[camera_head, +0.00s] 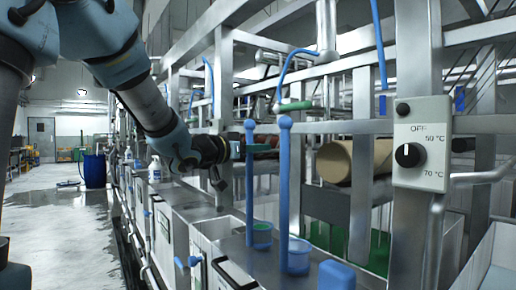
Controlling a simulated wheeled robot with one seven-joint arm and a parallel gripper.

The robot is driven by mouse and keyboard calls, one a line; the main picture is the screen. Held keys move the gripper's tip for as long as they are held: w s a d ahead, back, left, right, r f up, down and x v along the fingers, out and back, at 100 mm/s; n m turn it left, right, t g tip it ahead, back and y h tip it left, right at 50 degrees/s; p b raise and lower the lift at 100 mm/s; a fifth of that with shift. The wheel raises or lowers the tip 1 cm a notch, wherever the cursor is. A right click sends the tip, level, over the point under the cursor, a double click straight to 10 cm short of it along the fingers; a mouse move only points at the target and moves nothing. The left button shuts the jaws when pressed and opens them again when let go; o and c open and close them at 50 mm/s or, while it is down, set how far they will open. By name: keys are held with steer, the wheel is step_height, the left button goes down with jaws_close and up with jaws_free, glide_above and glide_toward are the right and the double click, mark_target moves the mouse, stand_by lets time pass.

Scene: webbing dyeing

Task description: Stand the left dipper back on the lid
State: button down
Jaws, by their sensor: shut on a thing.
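The left dipper (250,185) is blue, with a tall upright handle and a small cup at its foot that looks green inside. My gripper (242,148) is shut on the upper part of this handle, coming from the left. The cup is at the steel lid (245,268); I cannot tell whether it touches the lid or hangs just above it. The right dipper (285,190) is also blue and stands upright on the lid, nearer to me and to the right. The jaws are small and dark in this view.
An open steel tank (212,230) lies left of the lid. A blue block (337,276) sits at the lid's front right. A control box (422,145) on a steel post and frame bars stand to the right. A white bottle (154,168) and blue barrel (94,170) are further back.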

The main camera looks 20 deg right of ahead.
steer(key=c, duration=0.7)
jaws_free()
steer(key=shift+c, duration=0.2)
steer(key=b+v, duration=0.2)
steer(key=v, duration=1)
